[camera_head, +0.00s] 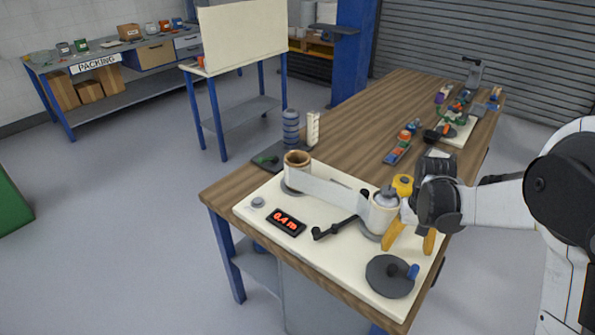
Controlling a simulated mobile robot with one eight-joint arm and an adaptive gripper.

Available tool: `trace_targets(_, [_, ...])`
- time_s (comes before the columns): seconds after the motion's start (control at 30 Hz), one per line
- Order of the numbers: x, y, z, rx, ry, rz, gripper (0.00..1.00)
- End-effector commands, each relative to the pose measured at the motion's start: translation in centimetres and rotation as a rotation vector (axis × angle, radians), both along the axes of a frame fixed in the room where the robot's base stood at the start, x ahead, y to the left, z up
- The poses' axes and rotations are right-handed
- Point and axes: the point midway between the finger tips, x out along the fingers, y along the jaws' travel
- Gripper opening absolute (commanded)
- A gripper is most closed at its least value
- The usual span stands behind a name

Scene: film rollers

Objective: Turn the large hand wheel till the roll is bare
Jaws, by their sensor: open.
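The large hand wheel (385,285) is a dark disc with an upright blue knob (413,272), at the front right of a cream board (340,262). My gripper (410,243) has its yellow fingers apart and empty, pointing down behind the wheel and its knob, beside the right roller. A pale film band (335,193) runs from the left roll (297,163), where a brown core shows, to the pale right roller (383,215). My gripper partly hides the right roller. A black display (287,222) shows red digits, seemingly 0.4 m.
A black crank (337,229) lies between display and right roller, and a small grey knob (258,202) sits at the board's left. Grey stacked rings (291,128) stand behind the left roll. Small coloured parts (404,142) lie farther back on the wooden table (350,130).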

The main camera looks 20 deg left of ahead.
Motion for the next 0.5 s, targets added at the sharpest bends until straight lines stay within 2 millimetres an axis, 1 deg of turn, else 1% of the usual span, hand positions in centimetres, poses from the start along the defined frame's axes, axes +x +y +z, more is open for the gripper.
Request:
trace_targets(0.37, [-0.01,0.00,0.02,0.000,0.000,0.000,0.81])
trace_targets(0.5, [-0.01,0.00,0.55,0.000,0.000,0.000,0.81])
